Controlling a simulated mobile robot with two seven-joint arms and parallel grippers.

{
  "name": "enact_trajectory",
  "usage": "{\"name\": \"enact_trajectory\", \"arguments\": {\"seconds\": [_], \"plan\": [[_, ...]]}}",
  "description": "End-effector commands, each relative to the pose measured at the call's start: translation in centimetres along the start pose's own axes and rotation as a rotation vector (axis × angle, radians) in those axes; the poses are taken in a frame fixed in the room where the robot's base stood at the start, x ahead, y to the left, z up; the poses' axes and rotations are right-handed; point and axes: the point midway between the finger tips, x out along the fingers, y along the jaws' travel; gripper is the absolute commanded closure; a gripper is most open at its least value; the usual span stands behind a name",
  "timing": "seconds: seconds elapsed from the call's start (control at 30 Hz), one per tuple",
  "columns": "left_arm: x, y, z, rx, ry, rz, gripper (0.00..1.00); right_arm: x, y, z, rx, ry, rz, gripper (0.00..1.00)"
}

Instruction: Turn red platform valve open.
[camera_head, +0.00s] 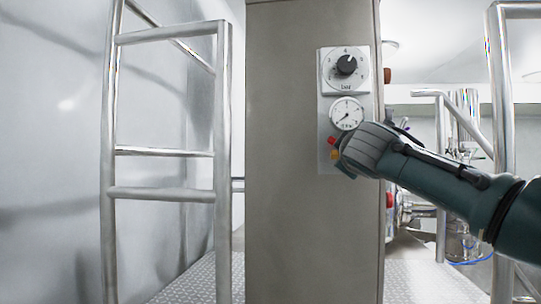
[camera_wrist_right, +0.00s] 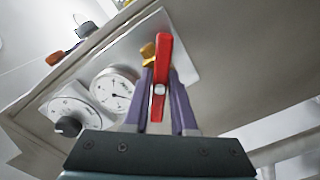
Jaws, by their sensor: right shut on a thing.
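The red valve handle (camera_wrist_right: 164,52) is a flat bar with a pale round hub, on a light panel plate (camera_head: 326,104) on a grey column. In the head view only a bit of the red handle (camera_head: 331,140) shows; my right gripper hides the rest. My right gripper (camera_wrist_right: 160,88) has its two purple fingers on either side of the handle near the hub and is shut on it. A yellow valve part (camera_wrist_right: 148,54) sits beside the handle; it also shows in the head view (camera_head: 335,154). My left gripper is not in view.
Above the valve are a round gauge (camera_head: 347,114) and a black dial knob (camera_head: 346,65). The grey column (camera_head: 290,200) stands in front of me. Metal railings (camera_head: 164,192) stand to the left and right (camera_head: 499,110). Patterned metal flooring (camera_head: 196,284) lies beside the column.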

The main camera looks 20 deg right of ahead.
Motion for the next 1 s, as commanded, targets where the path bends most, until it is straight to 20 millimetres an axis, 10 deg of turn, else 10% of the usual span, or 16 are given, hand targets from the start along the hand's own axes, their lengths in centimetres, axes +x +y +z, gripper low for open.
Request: {"name": "enact_trajectory", "arguments": {"seconds": [1.0], "plan": [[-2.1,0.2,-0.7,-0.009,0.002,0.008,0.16,0.0,0.1,0.0,-0.655,-0.001,0.001,1.00]]}}
